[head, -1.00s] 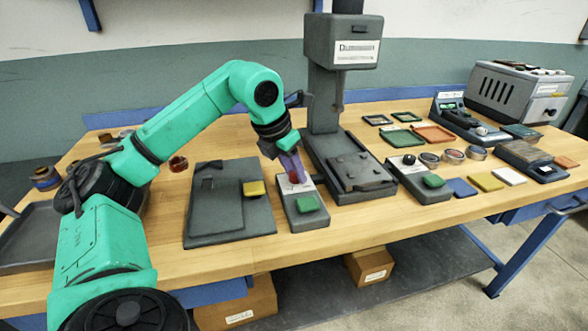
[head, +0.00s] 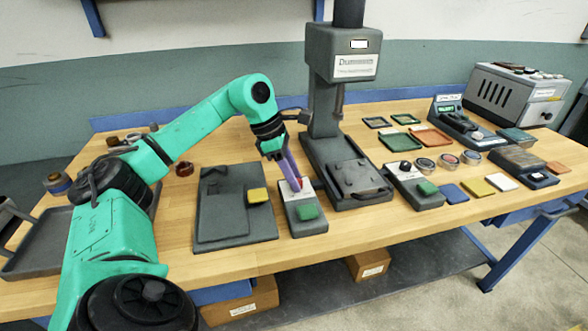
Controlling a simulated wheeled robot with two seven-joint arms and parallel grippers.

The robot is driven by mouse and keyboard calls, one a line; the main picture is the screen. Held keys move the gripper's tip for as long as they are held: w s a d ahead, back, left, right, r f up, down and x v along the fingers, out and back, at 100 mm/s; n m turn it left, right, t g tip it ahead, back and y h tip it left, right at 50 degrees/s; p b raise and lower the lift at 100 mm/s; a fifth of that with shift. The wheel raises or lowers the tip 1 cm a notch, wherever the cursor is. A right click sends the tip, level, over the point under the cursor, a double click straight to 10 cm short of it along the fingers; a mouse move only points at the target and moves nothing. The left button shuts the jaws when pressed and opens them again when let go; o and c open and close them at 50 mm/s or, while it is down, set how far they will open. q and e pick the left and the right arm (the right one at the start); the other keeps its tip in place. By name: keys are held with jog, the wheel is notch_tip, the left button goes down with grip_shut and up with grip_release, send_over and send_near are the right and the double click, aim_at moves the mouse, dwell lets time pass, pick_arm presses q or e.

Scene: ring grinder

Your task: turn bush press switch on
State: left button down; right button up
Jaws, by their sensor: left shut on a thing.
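The bush press (head: 342,55) is the tall dark grey machine standing at the middle of the bench. A small grey switch box (head: 305,228) lies in front of it, to the left, with a pale top plate, a small red switch part (head: 300,184) and a green block (head: 308,212). My left gripper (head: 297,183) points down at the box. Its purple fingers are shut at the red part and hide most of it. I cannot tell which way the switch is set. My right gripper is out of view.
A grey plate fixture (head: 222,225) with a yellow block (head: 257,195) lies left of the switch box. A similar grey box (head: 415,190) with a black knob stands right of the press. Coloured tiles and round tins fill the right side.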

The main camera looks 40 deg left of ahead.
pick_arm(q)
jog(key=shift+r+m+p, duration=0.1)
jog(key=shift+m+p, duration=0.25)
jog(key=shift+m, duration=0.25)
jog(key=c, duration=0.5)
grip_release()
jog(key=shift+g, duration=0.3)
jog(key=p+v, duration=0.3)
jog(key=v, duration=1.1)
jog(key=shift+a+r, duration=0.15)
jog(key=shift+a, duration=0.05)
